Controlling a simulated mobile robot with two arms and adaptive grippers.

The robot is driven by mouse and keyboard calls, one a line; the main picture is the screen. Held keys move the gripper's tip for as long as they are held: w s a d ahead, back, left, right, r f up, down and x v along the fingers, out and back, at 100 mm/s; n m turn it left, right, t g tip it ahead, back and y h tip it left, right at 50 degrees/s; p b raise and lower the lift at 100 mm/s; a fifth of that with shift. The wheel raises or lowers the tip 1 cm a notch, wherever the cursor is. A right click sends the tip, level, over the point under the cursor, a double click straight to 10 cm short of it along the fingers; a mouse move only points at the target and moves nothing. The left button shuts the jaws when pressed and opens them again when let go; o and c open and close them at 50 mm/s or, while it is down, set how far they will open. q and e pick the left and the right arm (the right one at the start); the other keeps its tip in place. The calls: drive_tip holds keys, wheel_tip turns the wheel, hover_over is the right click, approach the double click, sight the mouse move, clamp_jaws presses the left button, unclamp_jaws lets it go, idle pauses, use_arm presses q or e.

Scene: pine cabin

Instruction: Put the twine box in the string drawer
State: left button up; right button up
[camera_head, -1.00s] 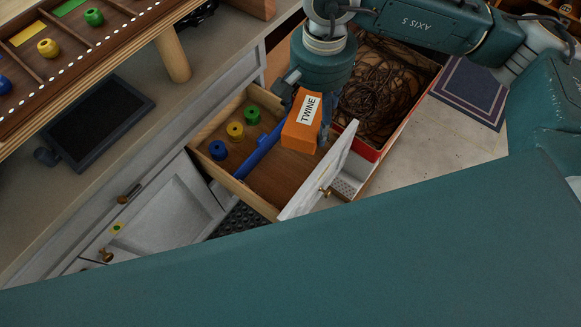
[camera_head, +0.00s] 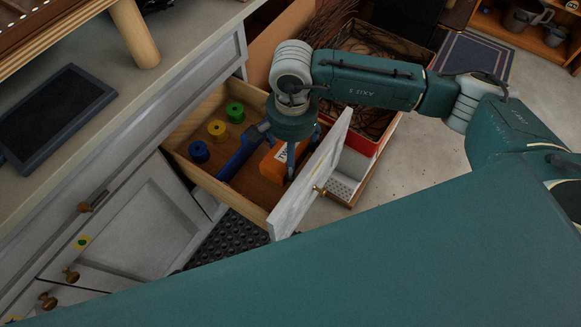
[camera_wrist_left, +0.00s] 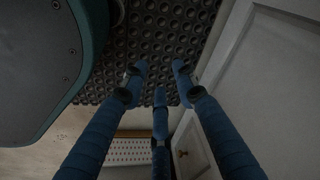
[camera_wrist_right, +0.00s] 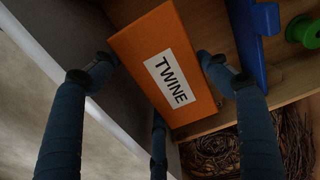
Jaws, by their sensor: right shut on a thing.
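The orange twine box (camera_head: 276,164) with a white TWINE label is in the open drawer (camera_head: 195,166), in the section between the blue divider (camera_head: 236,155) and the white drawer front. My right gripper (camera_head: 290,158) reaches down into the drawer and is shut on the box. In the right wrist view the box (camera_wrist_right: 166,66) sits between the blue fingers; whether it touches the drawer floor I cannot tell. Blue, yellow and green spools (camera_head: 217,129) stand beyond the divider. My left gripper (camera_wrist_left: 160,75) is open and empty above a black perforated mat, beside a cabinet door; it is not seen in the head view.
The drawer's white front (camera_head: 312,180) with a brass knob stands close beside my right gripper. A red-rimmed crate (camera_head: 364,143) of brown twigs or cord lies behind it. The counter (camera_head: 100,105) holds a dark tablet (camera_head: 50,118). Floor to the right is clear.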

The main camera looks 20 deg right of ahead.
wheel_tip(320, 180, down, 4)
drive_tip(key=shift+f, duration=0.1)
wheel_tip(320, 180, down, 4)
drive_tip(key=shift+r+b, duration=0.25)
drive_tip(key=shift+b, duration=0.1)
drive_tip(key=shift+f, duration=0.2)
use_arm(q)
drive_tip(key=r, duration=0.2)
drive_tip(key=w+r, duration=0.1)
drive_tip(key=shift+w+d+r, duration=0.1)
drive_tip(key=shift+w+r, duration=0.1)
drive_tip(key=shift+r, duration=0.2)
drive_tip(key=shift+s, duration=0.15)
use_arm(e)
drive_tip(key=shift+f, duration=0.1)
drive_tip(key=shift+f, duration=0.1)
drive_tip(key=o, duration=1.3)
use_arm(q)
drive_tip(key=shift+w+r, duration=0.25)
drive_tip(key=shift+r, duration=0.4)
